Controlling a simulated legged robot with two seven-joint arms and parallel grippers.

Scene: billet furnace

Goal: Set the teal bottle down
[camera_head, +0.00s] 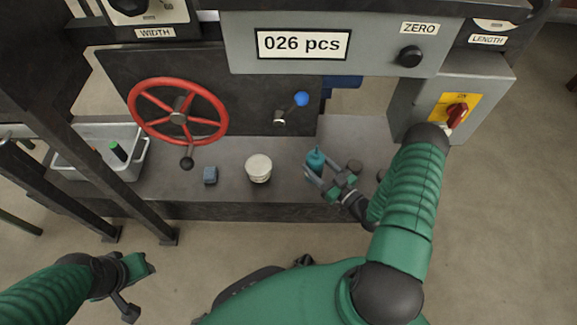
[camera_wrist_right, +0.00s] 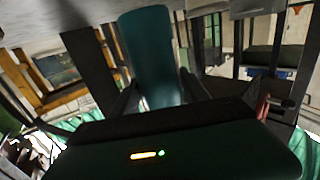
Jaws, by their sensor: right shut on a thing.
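The teal bottle (camera_head: 315,160) is at the right part of the grey bench in the head view. My right gripper (camera_head: 324,177) is shut on it, with the fingers on either side of its body. The bottle also fills the upper middle of the right wrist view (camera_wrist_right: 152,50), between the fingers (camera_wrist_right: 160,95). Whether its base touches the bench cannot be told. My left gripper (camera_head: 138,285) is at lower left, away from the bench over the floor, with its fingers apart and nothing between them.
A grey bin (camera_head: 70,172) stands at left. A red handwheel (camera_head: 178,117), a blue-knobbed lever (camera_head: 301,99) and a control box (camera_head: 440,95) are behind.

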